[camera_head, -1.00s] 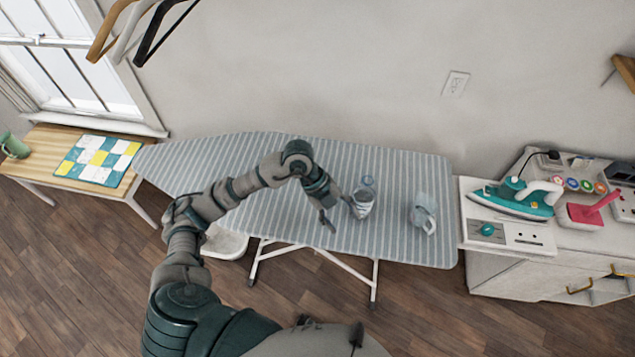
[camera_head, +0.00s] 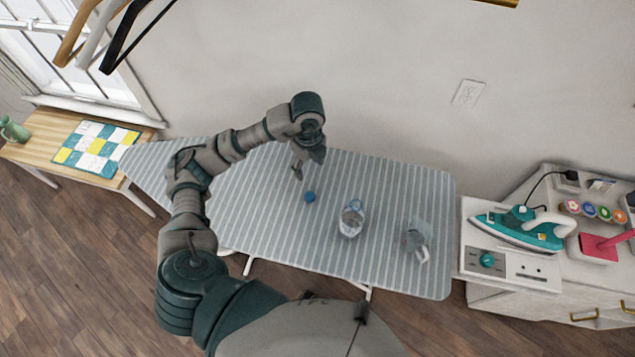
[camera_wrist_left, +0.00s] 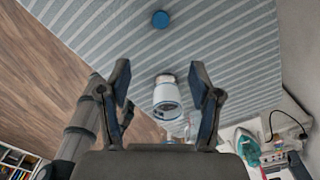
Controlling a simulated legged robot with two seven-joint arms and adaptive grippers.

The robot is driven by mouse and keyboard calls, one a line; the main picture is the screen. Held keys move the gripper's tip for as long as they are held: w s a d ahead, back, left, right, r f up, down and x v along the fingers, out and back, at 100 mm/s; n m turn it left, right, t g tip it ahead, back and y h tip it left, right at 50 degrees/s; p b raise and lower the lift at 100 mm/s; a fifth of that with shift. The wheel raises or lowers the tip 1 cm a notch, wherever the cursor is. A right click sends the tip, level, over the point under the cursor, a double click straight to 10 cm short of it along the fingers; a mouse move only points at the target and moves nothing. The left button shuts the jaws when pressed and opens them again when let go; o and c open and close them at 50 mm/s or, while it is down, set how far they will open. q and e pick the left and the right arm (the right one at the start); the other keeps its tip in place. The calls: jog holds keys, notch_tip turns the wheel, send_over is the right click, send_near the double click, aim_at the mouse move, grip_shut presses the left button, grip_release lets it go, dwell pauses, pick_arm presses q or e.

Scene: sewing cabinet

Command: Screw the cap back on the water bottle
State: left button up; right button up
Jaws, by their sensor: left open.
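A small round blue cap (camera_head: 310,196) lies on the striped ironing board (camera_head: 260,215). The clear water bottle (camera_head: 351,218) stands upright to its right, apart from it. My left gripper (camera_head: 298,171) is open and empty just behind and left of the cap, above the board. In the left wrist view, the cap (camera_wrist_left: 160,19) is beyond the fingertips of the gripper (camera_wrist_left: 160,74). The bottle (camera_wrist_left: 167,97) shows between the open fingers there, farther off and not held. My right gripper is not in view.
A clear container with a handle (camera_head: 417,242) stands right of the bottle. A teal iron (camera_head: 520,228) rests on the white cabinet at the right. A wooden table (camera_head: 45,135) with a patchwork piece is at the left. The board's left part is clear.

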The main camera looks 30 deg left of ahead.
pick_arm(q)
send_over(310, 196)
jog(key=f, duration=0.7)
jog(key=f+b, duration=0.1)
jog(key=f, duration=0.3)
jog(key=shift+s+d+f, duration=0.15)
jog(key=shift+d+f, duration=0.15)
jog(key=shift+d, duration=0.1)
jog(key=shift+f, duration=0.15)
jog(key=shift+a+f, duration=0.15)
jog(key=shift+a, duration=0.5)
jog(key=shift+a+f, duration=0.15)
jog(key=shift+f, duration=0.05)
jog(key=f, duration=0.2)
jog(key=d+f+p, duration=0.1)
jog(key=f, duration=0.1)
jog(key=shift+w+d+f, duration=0.15)
jog(key=shift+w+f, duration=0.05)
jog(key=shift+f, duration=0.15)
jog(key=shift+a, duration=0.45)
jog(key=c, duration=0.6)
jog(key=shift+c, duration=0.9)
jog(key=shift+d, duration=0.25)
